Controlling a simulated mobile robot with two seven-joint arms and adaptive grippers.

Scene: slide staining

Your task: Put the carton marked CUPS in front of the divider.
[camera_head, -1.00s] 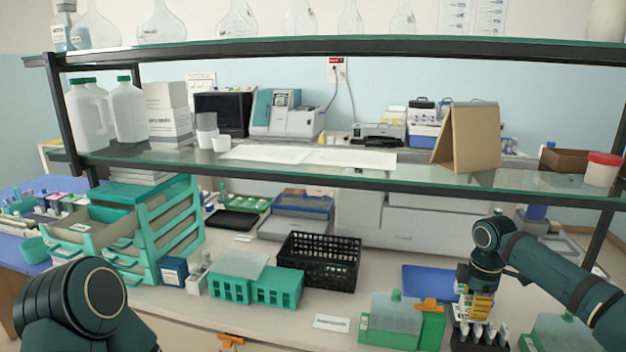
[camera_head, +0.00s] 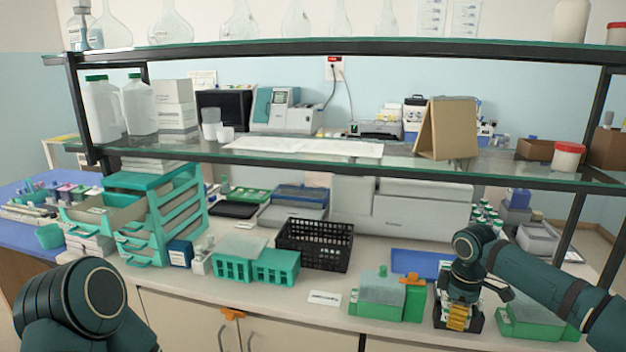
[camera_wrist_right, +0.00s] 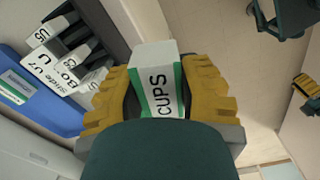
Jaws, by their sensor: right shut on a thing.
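The carton marked CUPS (camera_wrist_right: 157,80) is white with a green stripe, in the right wrist view. My right gripper (camera_head: 458,318) is shut on it, one yellow finger on each side. In the head view the gripper is low over a black holder (camera_head: 438,322) at the front right of the bench, and the carton is not clear there. A brown folded board (camera_head: 440,130) stands on the glass shelf; I cannot tell whether it is the divider. A yellow part, seemingly my left gripper (camera_wrist_right: 306,92), shows at the right wrist view's edge; its opening is unclear.
The right wrist view shows several labelled cartons (camera_wrist_right: 72,62) and a blue tray (camera_wrist_right: 35,112). Green boxes (camera_head: 385,300) (camera_head: 540,320) stand either side of the black holder. The glass shelf (camera_head: 330,162) overhangs the bench. A black basket (camera_head: 313,246) is farther left.

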